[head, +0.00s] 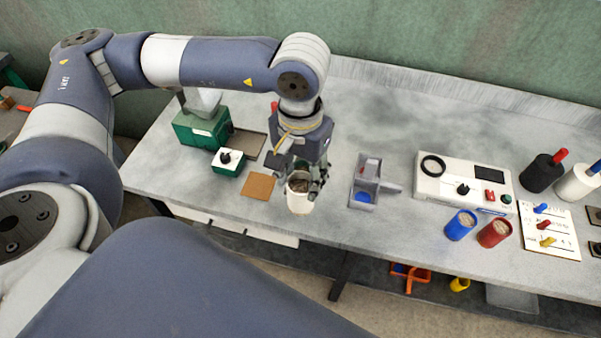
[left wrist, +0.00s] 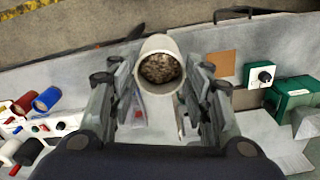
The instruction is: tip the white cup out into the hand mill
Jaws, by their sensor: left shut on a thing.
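The white cup (head: 299,203) holds brownish grain, which shows inside its mouth in the left wrist view (left wrist: 158,42). My left gripper (head: 303,178) is shut on the cup near its rim and holds it roughly upright near the front edge of the bench. A small grey device with a side arm and a blue part (head: 366,184) stands to the right of the cup, apart from it; it looks like the hand mill. In the left wrist view it is partly hidden behind the cup and fingers. My right gripper is not in view.
A green machine with a white hopper (head: 201,127) and a dial box (head: 229,161) stand left. A brown square (head: 258,186) lies nearby. A white control panel (head: 463,185), a blue cup (head: 461,225) and a red cup (head: 494,233) stand right. The bench (head: 400,130) behind the grey device is clear.

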